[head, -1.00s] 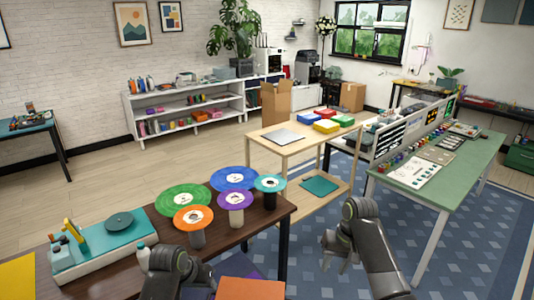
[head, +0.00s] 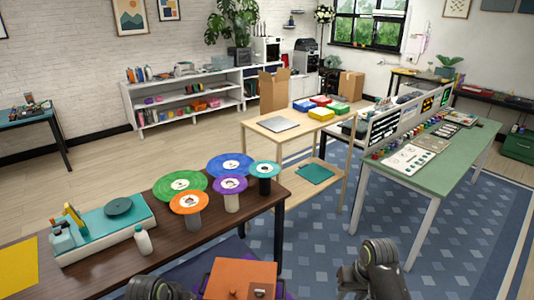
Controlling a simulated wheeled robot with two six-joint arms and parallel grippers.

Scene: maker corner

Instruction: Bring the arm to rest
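My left arm (head: 160,288) shows only as a dark rounded link at the bottom edge, left of the middle. Its gripper is out of the picture. My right arm ends low at the bottom right, with its gripper (head: 345,281) partly visible at the left of the dark wrist. The fingers are small and partly cut off, so I cannot tell whether they are open. No held object shows at either arm.
A dark wooden table (head: 110,268) holds several coloured discs on stands, a teal device (head: 105,228) and a white bottle (head: 143,240). An orange box (head: 240,279) is below its near side. A wooden cart (head: 262,131) and a green table (head: 455,158) stand beyond. Blue carpet lies open between.

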